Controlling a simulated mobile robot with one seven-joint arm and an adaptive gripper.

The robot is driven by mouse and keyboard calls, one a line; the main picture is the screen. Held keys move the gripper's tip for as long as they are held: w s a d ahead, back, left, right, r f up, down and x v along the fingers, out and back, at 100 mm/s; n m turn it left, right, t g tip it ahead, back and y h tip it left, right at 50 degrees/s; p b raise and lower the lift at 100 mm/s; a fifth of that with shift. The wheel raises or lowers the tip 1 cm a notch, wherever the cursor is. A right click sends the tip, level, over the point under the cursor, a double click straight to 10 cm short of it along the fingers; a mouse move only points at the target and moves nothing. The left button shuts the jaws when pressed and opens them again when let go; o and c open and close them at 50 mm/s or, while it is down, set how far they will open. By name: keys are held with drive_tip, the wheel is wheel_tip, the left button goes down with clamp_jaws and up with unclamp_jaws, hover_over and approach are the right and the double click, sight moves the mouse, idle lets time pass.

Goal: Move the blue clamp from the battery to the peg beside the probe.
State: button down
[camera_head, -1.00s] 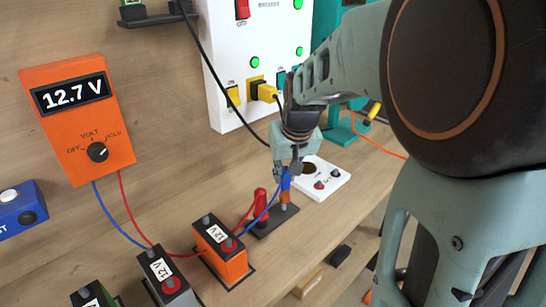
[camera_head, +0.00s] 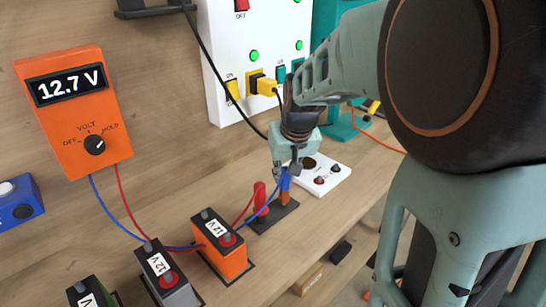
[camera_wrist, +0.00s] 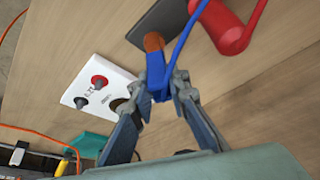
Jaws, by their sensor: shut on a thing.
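My gripper (camera_head: 284,168) is shut on the blue clamp (camera_head: 285,181), whose blue wire runs back to the meter. In the wrist view, my gripper (camera_wrist: 172,88) has its fingers on both sides of the clamp (camera_wrist: 157,76). The clamp's front end meets the copper-coloured peg (camera_wrist: 154,42); whether it grips the peg I cannot tell. The peg stands on a dark base (camera_head: 276,222) beside the red probe (camera_head: 260,197), which also shows in the wrist view (camera_wrist: 228,22). The orange battery (camera_head: 228,258) stands at the front left of that base.
A grey battery (camera_head: 157,264) and a green battery (camera_head: 88,291) stand further left. The orange meter (camera_head: 65,128) reads 12.7 V. A white box with knobs (camera_head: 329,178) lies just behind my gripper. A white switch panel (camera_head: 220,60) stands behind, with a black cable hanging down.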

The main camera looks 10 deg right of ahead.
drive_tip(key=shift+f+b, duration=0.5)
drive_tip(key=shift+f, duration=0.2)
drive_tip(key=c, duration=1.8)
unclamp_jaws()
drive_tip(key=shift+o, duration=0.2)
drive_tip(key=shift+r, duration=0.15)
drive_tip(key=v, duration=0.7)
drive_tip(key=shift+r, duration=0.15)
drive_tip(key=shift+s, duration=0.15)
